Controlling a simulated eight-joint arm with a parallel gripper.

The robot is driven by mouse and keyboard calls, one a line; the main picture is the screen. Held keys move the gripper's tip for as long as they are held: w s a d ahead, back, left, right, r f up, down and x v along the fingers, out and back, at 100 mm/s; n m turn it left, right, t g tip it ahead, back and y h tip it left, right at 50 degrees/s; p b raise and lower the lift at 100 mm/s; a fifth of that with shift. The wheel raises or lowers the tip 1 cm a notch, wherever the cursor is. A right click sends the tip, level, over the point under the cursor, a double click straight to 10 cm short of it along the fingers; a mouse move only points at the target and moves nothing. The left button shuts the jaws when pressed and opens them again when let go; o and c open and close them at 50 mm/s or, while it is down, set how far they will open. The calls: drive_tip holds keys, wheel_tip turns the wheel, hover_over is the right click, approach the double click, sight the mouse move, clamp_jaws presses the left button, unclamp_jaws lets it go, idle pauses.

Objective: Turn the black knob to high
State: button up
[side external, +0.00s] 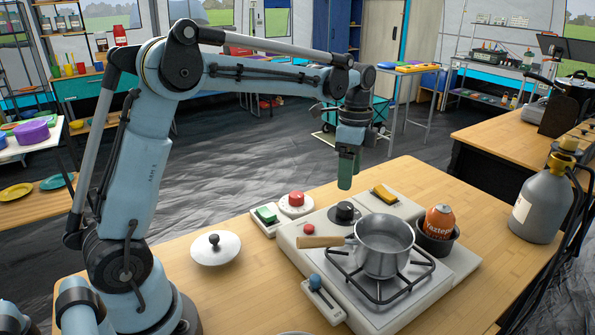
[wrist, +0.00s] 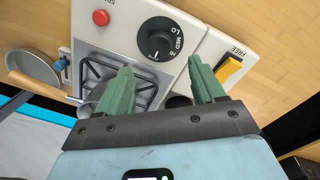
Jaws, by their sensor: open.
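The black knob (side external: 345,212) sits on the back part of the white stove (side external: 300,236), right of a red button. In the wrist view the black knob (wrist: 160,39) has LO, MED and HI printed on its dial; its exact setting is too small to tell. My gripper (side external: 347,184) hangs above the stove, over the knob and apart from it. In the wrist view my gripper (wrist: 160,78) has its two green fingers spread wide with nothing between them. The knob lies beyond the fingertips in that view.
A pot (side external: 383,246) with a wooden handle stands on the burner. An orange canister (side external: 439,221) stands in a dark cup at its right. A lid (side external: 215,248) lies left.

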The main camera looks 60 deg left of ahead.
sight(345, 205)
drive_tip(key=f, duration=0.7)
drive_tip(key=shift+s+d+f, duration=0.15)
drive_tip(key=shift+s+f, duration=0.1)
drive_tip(key=shift+f, duration=0.15)
drive_tip(key=c, duration=1.1)
drive_tip(key=shift+o, duration=0.2)
drive_tip(key=n, duration=0.6)
drive_tip(key=shift+n, duration=0.3)
drive_tip(key=n, duration=0.3)
drive_tip(key=shift+n, duration=0.3)
drive_tip(key=shift+s+n+t, duration=0.1)
drive_tip(key=shift+n+t, duration=0.2)
drive_tip(key=shift+n, duration=1.4)
